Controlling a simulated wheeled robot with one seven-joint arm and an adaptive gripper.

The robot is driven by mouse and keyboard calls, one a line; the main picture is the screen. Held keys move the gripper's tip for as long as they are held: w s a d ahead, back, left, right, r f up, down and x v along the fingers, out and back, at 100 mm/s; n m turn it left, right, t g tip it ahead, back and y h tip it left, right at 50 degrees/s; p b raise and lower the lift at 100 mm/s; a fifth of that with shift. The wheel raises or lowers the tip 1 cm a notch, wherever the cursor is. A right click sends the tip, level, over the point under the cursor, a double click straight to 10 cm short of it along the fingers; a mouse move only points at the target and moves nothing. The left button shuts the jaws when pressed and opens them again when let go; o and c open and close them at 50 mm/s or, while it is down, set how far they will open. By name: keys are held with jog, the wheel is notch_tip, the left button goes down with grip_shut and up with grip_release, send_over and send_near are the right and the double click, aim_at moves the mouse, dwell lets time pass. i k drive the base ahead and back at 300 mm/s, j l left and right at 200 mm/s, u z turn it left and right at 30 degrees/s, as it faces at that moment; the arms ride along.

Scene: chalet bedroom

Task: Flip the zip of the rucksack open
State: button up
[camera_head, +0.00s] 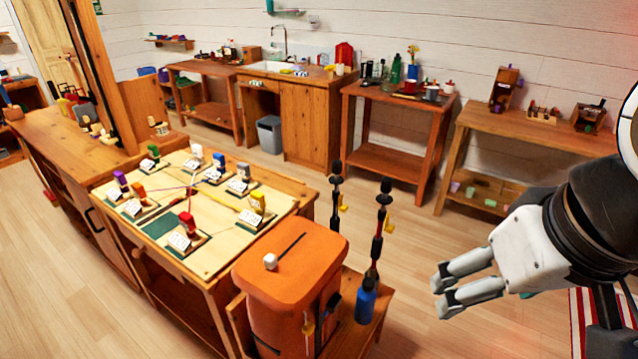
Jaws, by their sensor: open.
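An orange rucksack (293,262) stands upright on a small wooden stand in the front middle of the head view. A dark strip (291,245) lies across its top, with a small white knob (270,261) near the strip's front left end; these look like the zip and its pull. My gripper (441,291) is open and empty, in the air to the right of the rucksack, well apart from it. Its fingers point left. The rucksack's rear and left sides are mostly hidden.
Two upright dark poles (378,235) and a blue bottle (366,304) stand between the rucksack and my gripper. A board (215,258) with several coloured stamp-like pieces lies on the workbench to the left. Benches line the back wall. The floor (420,250) in the middle is clear.

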aim_at(270, 261)
jog(key=u, duration=0.7)
jog(key=i+j+z, duration=0.1)
jog(key=j, duration=0.2)
